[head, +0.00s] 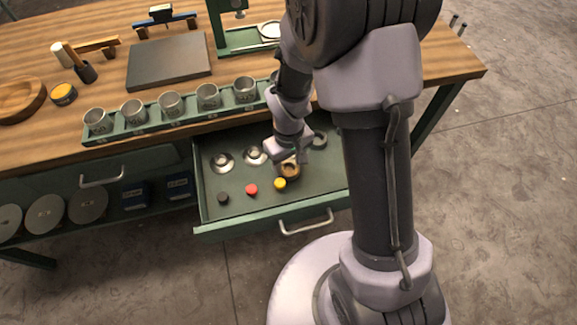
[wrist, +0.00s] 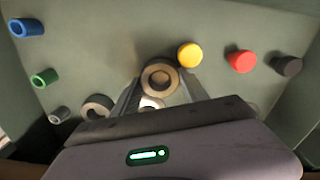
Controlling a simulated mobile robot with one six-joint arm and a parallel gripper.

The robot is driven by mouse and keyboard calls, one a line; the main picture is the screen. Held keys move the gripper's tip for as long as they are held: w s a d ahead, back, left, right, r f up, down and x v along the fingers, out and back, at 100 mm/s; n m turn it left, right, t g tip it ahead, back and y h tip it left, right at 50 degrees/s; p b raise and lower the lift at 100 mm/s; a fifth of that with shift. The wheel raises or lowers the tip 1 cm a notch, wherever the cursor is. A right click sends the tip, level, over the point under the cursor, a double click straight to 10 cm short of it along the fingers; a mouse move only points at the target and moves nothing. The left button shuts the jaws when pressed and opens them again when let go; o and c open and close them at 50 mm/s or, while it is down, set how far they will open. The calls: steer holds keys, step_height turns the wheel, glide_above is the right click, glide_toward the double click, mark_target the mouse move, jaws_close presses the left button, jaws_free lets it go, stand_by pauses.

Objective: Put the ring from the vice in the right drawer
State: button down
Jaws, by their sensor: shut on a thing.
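The ring (wrist: 160,77), a tan band with a round hole, sits between the fingertips of my gripper (wrist: 159,84) in the wrist view. My gripper is shut on it. In the head view the ring (head: 290,170) shows just below my gripper (head: 287,158), inside the open right drawer (head: 213,229). The ring is low in the drawer, but I cannot tell whether it touches the drawer floor. I cannot pick out the vice with certainty; my arm covers part of the bench.
The drawer also holds a yellow knob (head: 280,184), a red knob (head: 252,190), a black knob (head: 223,199) and a grey ring (wrist: 97,107). Green (wrist: 44,77) and blue (wrist: 27,28) pieces lie farther off. A rack (head: 187,111) of metal cups stands on the bench above.

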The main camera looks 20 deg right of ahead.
steer(key=shift+r, duration=0.15)
steer(key=c, duration=0.6)
jaws_free()
step_height(320, 180, up, 17)
steer(key=m+t+p, duration=0.1)
steer(key=p, duration=0.5)
step_height(320, 180, up, 10)
steer(key=r+m+t+y, duration=0.1)
steer(key=m+t, duration=0.1)
steer(key=m, duration=0.2)
glide_above(289, 170)
steer(key=s, duration=0.6)
steer(key=s+r+m+t+y, duration=0.1)
steer(key=s+r+m+t, duration=0.1)
steer(key=s+r, duration=0.3)
steer(key=shift+s+a+m+t, duration=0.4)
steer(key=shift+s+a+m, duration=0.1)
steer(key=shift+s, duration=0.55)
